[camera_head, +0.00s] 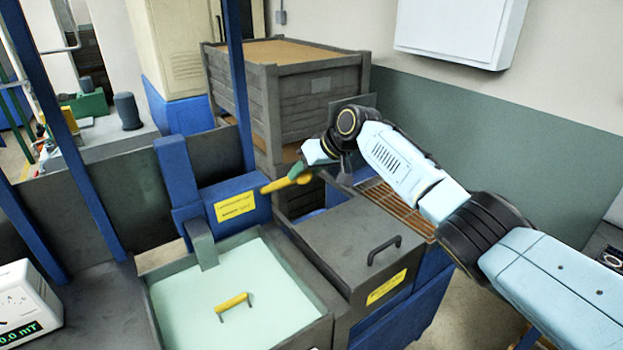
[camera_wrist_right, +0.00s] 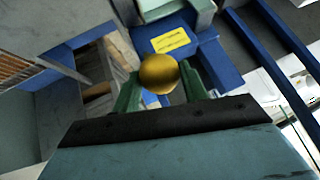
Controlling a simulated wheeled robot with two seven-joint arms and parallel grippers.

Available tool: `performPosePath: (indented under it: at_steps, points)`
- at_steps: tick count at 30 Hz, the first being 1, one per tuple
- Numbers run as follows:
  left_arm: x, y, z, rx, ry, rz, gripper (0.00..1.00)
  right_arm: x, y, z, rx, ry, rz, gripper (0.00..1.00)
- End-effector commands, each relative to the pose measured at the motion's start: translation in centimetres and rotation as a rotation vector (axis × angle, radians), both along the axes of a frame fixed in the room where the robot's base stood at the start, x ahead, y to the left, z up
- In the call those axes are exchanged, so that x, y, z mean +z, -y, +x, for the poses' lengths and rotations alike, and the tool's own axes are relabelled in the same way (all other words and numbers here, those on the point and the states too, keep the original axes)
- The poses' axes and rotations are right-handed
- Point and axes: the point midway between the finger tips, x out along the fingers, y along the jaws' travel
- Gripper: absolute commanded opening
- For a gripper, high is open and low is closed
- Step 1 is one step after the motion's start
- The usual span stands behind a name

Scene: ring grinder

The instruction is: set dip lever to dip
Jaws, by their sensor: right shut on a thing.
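The dip lever (camera_head: 278,186) has a yellow handle and sits at the right end of a blue housing with a yellow label (camera_head: 237,206). It points up to the right. My right gripper (camera_head: 299,172) is shut on the handle's outer end. In the right wrist view the rounded yellow end of the lever (camera_wrist_right: 158,74) sits between the green fingers. The fingers hide part of the handle. My left gripper is not in view.
A tank of pale green liquid (camera_head: 180,308) with a small yellow handle (camera_head: 234,303) in it lies below the housing. A grey lidded box (camera_head: 335,245) with a black handle is to its right. Stacked grey crates (camera_head: 320,107) stand behind. A meter (camera_head: 25,300) is at left.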

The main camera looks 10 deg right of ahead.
Motion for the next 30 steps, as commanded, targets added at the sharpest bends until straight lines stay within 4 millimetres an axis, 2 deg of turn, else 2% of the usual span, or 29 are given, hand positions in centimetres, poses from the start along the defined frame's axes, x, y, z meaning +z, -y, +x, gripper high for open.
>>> performPosePath:
  at_steps: [1,14,15,16,25,30]
  points:
    - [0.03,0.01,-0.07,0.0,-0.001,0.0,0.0,0.89,-0.31,0.35,-0.001,0.016,0.009,0.02]
    - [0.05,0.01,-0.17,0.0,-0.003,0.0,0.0,1.31,-0.43,0.49,0.001,0.021,0.012,0.02]
    - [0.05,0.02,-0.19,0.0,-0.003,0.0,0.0,1.32,-0.43,0.48,0.001,0.02,0.011,0.47]
    - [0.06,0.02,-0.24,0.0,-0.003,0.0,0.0,1.32,-0.42,0.48,0.001,0.02,0.011,0.51]
    - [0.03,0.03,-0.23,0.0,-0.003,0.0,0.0,0.88,-0.17,0.32,0.0,0.011,0.006,0.51]
    - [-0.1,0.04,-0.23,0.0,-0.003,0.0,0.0,1.67,0.4,-0.18,0.0,0.01,0.006,0.51]
